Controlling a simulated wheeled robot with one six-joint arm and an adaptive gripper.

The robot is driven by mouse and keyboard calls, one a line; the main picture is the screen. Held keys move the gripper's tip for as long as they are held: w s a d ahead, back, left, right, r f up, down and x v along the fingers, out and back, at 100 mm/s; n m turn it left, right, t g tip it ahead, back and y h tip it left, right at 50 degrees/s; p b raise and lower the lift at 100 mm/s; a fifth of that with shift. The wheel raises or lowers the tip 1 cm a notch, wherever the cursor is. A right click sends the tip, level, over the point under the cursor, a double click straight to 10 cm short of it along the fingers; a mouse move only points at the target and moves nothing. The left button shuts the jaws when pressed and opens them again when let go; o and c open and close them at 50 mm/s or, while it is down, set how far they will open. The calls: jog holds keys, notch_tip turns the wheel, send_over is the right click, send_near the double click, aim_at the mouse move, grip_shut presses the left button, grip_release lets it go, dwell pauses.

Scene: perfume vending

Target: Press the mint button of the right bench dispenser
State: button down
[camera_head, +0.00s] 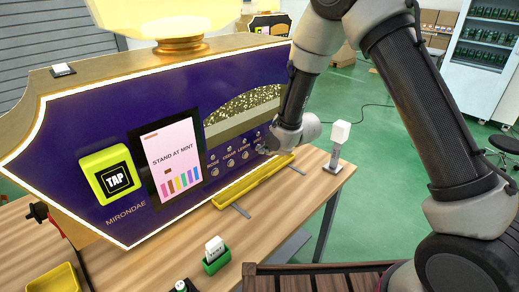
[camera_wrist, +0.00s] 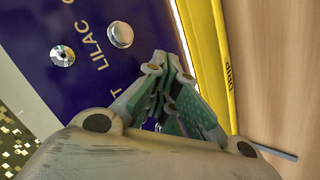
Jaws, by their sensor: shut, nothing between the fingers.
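The dispenser (camera_head: 120,215) has a purple front with a gold-and-white edge and a row of small round silver buttons. Its screen (camera_head: 173,155) reads "STAND AT MINT". My gripper (camera_head: 265,149) is at the right end of the button row, close to the panel. In the wrist view my gripper (camera_wrist: 166,75) is shut and empty. A silver button (camera_wrist: 120,34) by the label "LILAC" shows just past the fingertips. A letter "T" shows beside the fingers. The mint button itself is hidden behind my gripper, and I cannot tell whether the fingertips touch it.
A yellow drip tray (camera_head: 240,187) runs below the buttons, close beside my fingers. A yellow TAP reader (camera_head: 112,175) is left of the screen. A white block on a stand (camera_head: 338,140) is at the table's right, and a green card holder (camera_head: 216,260) is in front.

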jog(key=shift+s+d, duration=0.6)
dwell(0.3)
jog(key=s+d, duration=0.3)
jog(key=shift+s+d, duration=0.25)
jog(key=shift+d, duration=0.05)
dwell(0.7)
